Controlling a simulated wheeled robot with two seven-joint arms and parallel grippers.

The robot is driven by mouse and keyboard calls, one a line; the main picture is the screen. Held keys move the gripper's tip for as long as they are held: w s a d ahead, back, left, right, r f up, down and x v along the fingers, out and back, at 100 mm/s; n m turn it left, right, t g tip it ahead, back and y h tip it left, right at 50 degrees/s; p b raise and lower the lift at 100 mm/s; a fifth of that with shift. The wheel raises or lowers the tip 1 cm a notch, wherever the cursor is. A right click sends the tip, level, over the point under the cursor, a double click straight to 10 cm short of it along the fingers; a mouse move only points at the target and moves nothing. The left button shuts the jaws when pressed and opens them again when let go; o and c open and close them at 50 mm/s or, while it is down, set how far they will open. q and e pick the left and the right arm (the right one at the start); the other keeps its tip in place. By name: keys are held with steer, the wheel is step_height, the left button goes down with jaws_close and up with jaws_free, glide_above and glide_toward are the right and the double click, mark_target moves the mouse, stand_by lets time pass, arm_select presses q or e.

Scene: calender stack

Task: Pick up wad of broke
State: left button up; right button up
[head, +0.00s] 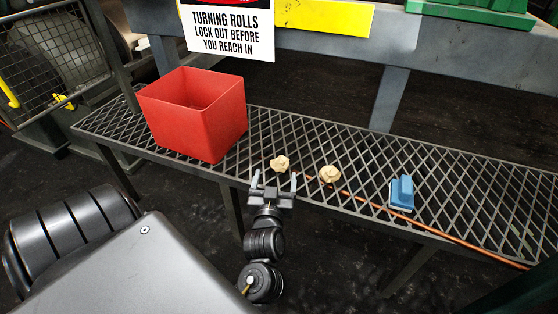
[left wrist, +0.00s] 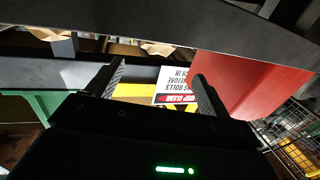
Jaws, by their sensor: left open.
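Two crumpled tan wads of broke lie on the metal grating (head: 460,190): a left wad (head: 280,163) and a right wad (head: 330,174). My left gripper (head: 274,181) is open in the head view. Its fingers point toward the left wad, which lies just past the fingertips with nothing between the jaws. In the left wrist view, the open left gripper (left wrist: 159,72) shows its two fingers apart. A tan patch, probably the left wad, shows beyond them, partly hidden. My right gripper is not in view.
A red open bin (head: 200,125) stands on the grating to the left. A blue block-like tool (head: 401,194) lies to the right. A thin copper-coloured rod (head: 440,232) runs along the front edge. A warning sign (head: 228,32) hangs behind.

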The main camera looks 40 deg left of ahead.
mark_target(278, 165)
arm_select(q)
steer(key=shift+f+b+x, duration=0.2)
steer(key=shift+b+x, duration=0.95)
steer(key=shift+x, duration=1.6)
steer(key=shift+w+r, duration=0.1)
steer(key=shift+w, duration=0.25)
steer(key=c, duration=1.1)
steer(key=shift+o, duration=0.2)
